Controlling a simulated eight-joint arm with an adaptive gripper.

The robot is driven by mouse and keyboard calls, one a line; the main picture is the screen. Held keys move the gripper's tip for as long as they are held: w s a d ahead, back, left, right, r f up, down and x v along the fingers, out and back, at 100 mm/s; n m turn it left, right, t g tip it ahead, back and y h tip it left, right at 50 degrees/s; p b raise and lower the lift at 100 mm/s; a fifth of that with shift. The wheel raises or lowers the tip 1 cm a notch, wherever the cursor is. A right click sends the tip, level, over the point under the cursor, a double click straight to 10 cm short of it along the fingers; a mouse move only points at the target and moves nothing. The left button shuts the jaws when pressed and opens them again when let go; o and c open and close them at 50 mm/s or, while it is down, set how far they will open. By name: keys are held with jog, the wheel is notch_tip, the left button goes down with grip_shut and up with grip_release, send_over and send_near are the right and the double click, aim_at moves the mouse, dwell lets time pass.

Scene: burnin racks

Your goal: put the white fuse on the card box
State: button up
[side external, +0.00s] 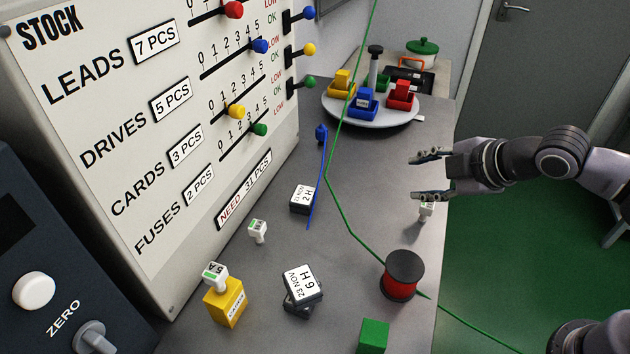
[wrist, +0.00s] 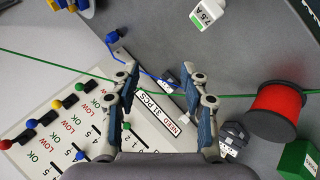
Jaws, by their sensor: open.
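A white fuse (side external: 427,209) with a green mark stands on the grey table's right side, just beyond my gripper's lower finger, which partly hides it. A white fuse marked 7.5 A shows at the top of the wrist view (wrist: 207,14). My gripper (side external: 417,176) is open and empty above the table's right edge; its spread fingers also show in the wrist view (wrist: 158,84). Another white fuse (side external: 257,231) stands near the stock board. A yellow box (side external: 228,305), its label too small to read surely, stands front left with a white fuse (side external: 215,274) on top.
A green cord crosses the table past a red spool (side external: 402,289). Dark blocks with white labels (side external: 302,285) and a green box (side external: 373,337) stand near the front. A round tray (side external: 395,116) with coloured boxes stands at the back. The stock board (side external: 150,75) borders the left.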

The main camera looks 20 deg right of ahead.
jog(key=s+d+f+m+g+h, duration=0.1)
jog(key=s+d+f+m+g, duration=0.1)
jog(key=s+d+m, duration=0.4)
jog(key=shift+s+d+m+h, duration=0.3)
jog(key=shift+d+m, duration=2.1)
jog(key=shift+m, duration=2.2)
